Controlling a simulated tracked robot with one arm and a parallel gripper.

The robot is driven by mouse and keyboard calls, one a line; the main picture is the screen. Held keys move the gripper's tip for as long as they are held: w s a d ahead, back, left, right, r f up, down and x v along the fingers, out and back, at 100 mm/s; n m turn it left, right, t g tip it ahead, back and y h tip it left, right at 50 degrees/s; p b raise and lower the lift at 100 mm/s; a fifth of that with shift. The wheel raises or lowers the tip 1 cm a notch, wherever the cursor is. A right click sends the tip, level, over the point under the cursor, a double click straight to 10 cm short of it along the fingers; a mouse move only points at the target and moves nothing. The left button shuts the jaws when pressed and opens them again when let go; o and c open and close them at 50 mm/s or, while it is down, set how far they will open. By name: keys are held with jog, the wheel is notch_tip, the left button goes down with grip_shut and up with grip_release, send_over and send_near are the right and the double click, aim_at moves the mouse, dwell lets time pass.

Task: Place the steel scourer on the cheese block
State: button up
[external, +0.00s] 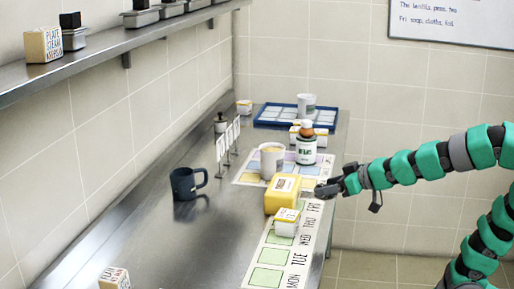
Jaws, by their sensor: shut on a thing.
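The cheese block (276,201), a yellow block with a pale label on top, sits on the printed weekday strip on the steel counter. My gripper (326,190) is just to the right of the cheese block, near the counter's right edge, with its fingers pointing left. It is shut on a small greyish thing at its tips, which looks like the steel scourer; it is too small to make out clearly. I cannot tell whether it touches the block.
A small white-and-yellow box (287,222) stands in front of the cheese block. A pale cup (272,160) and a brown-capped bottle (306,148) stand behind. A dark mug (186,184) is left; a blue tray (270,117) lies at the back. The counter's left front is mostly clear.

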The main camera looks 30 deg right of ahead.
jog(key=w+d+r+m+h+p, duration=0.1)
jog(key=w+d+r+p, duration=0.15)
jog(key=d, duration=0.25)
send_over(288, 185)
jog(key=s, duration=0.1)
notch_tip(288, 185, down, 2)
jog(key=shift+s+d+f+t+p, duration=0.1)
jog(key=shift+s+t+p, duration=0.05)
jog(key=shift+t+p, duration=0.2)
jog(key=shift+w+a, duration=0.2)
jog(key=shift+w, duration=0.25)
jog(key=shift+w+a+f, duration=0.1)
jog(key=shift+w+f, duration=0.05)
jog(key=shift+f, duration=0.05)
notch_tip(288, 185, down, 3)
jog(key=shift+f+b, duration=0.1)
jog(key=shift+b, duration=0.7)
